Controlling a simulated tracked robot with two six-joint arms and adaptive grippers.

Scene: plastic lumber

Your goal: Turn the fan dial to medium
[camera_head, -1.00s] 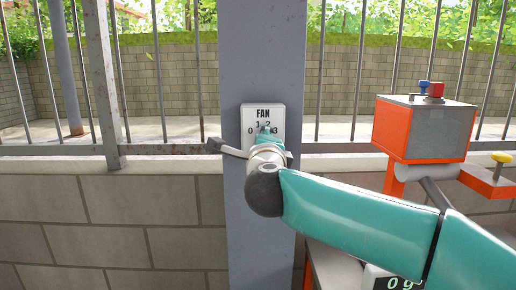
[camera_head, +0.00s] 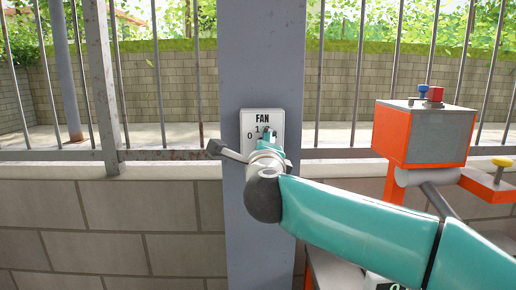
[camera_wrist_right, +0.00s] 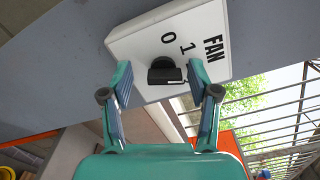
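The white fan panel (camera_head: 248,118) is fixed to the grey post and reads FAN with 0 and 1 visible. It also shows in the right wrist view (camera_wrist_right: 140,45). The black dial knob (camera_wrist_right: 165,72) stands out from the panel; its pointer setting is unclear. My right gripper (camera_wrist_right: 160,78) is open, one finger on each side of the knob, with visible gaps between the fingers and the knob. In the head view my right gripper (camera_head: 267,140) covers the knob and the panel's lower right numbers. My left gripper is not in view.
The grey post (camera_head: 245,60) stands before a metal fence (camera_head: 160,80) and a low block wall (camera_head: 110,230). An orange box (camera_head: 422,135) with red and blue buttons stands to the right. A yellow knob (camera_head: 502,161) is at the far right.

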